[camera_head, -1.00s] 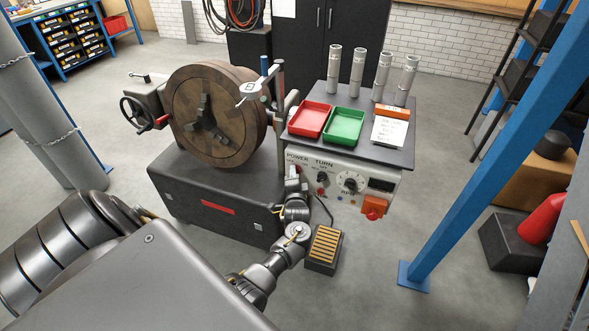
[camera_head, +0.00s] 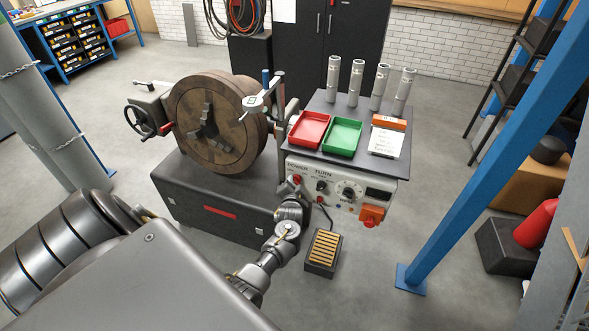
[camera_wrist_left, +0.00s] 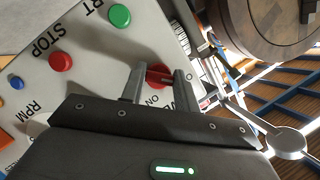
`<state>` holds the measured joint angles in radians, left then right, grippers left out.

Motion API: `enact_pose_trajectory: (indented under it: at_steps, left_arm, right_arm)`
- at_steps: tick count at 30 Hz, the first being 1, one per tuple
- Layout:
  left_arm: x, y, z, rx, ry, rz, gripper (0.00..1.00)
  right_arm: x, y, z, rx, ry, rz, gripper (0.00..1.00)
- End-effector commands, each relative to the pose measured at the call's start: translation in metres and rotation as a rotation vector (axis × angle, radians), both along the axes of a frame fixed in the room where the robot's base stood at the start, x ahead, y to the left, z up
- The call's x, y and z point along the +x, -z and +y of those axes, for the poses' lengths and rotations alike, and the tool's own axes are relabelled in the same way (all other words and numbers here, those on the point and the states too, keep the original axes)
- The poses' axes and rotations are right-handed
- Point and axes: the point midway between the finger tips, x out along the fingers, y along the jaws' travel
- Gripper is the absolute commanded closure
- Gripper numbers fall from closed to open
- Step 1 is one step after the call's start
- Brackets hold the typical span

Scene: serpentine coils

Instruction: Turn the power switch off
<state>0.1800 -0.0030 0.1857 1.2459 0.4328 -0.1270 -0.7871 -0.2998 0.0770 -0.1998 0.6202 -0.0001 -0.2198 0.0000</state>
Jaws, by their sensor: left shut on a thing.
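The power switch is a red knob (camera_wrist_left: 158,75) on the pale control panel (camera_wrist_left: 105,65). In the left wrist view it sits between the two fingers of my left gripper (camera_wrist_left: 160,82), which is shut on it, with "ON" lettering just below. In the head view the red switch (camera_head: 297,180) shows at the panel's left end, under the "POWER" label. My left gripper (camera_head: 292,186) reaches it from below and partly covers that corner. My right gripper is not in view.
Green (camera_wrist_left: 119,15) and red (camera_wrist_left: 61,62) buttons lie near the gripper. A black dial (camera_head: 348,192) and orange-red stop control (camera_head: 371,214) are farther right. A large round chuck (camera_head: 213,125) stands left of the panel. A slatted box (camera_head: 323,251) is on the floor below.

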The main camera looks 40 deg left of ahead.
Motion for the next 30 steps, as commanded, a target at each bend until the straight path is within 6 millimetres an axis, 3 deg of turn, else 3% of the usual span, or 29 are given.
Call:
enact_pose_trajectory:
  at_steps: [12, 13, 18, 30]
  left_arm:
    - [0.0002, 0.0003, -0.0004, -0.009, 0.0, -0.003, 0.92]
    - [0.0001, 0.0003, -0.0004, -0.009, 0.0, -0.003, 0.68]
    - [0.0001, 0.0001, -0.0003, -0.008, 0.0, -0.003, 0.47]
    - [-0.0073, -0.0021, -0.0062, -0.007, 0.001, -0.004, 0.47]
  right_arm:
    - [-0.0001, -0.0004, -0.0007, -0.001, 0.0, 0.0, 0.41]
    - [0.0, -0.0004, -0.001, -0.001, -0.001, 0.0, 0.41]
    - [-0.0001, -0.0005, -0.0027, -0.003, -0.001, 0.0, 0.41]
    - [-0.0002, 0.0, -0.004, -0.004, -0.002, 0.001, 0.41]
